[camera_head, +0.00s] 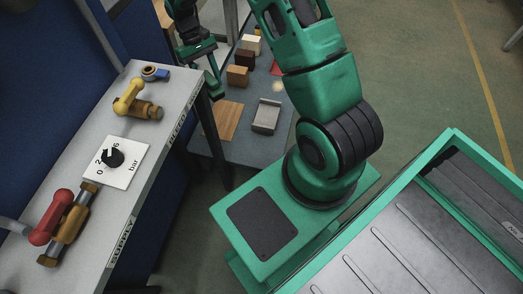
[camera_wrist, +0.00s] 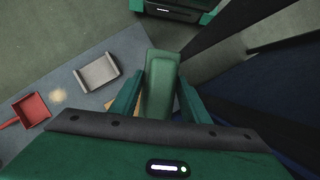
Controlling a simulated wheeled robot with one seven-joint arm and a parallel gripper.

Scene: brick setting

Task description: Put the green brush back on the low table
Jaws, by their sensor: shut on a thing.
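In the wrist view the green brush (camera_wrist: 162,85) lies between the two green fingers of my gripper (camera_wrist: 158,100), which is shut on it. In the head view my gripper (camera_head: 207,68) is at the top, beyond the end of the grey bench. The brush is hard to tell from the green fingers there. The low table (camera_head: 259,155) is blue-grey and stands lower, to the right of the bench. My gripper appears held above its left side. The brush's underside is hidden.
On the low table are a wooden board (camera_head: 228,121), a grey tray (camera_head: 266,116), several blocks (camera_head: 237,76), a red dustpan (camera_wrist: 31,110) and a pale pile (camera_wrist: 58,95). The higher bench (camera_head: 98,193) carries valves and a gauge. Bare table shows around the tray.

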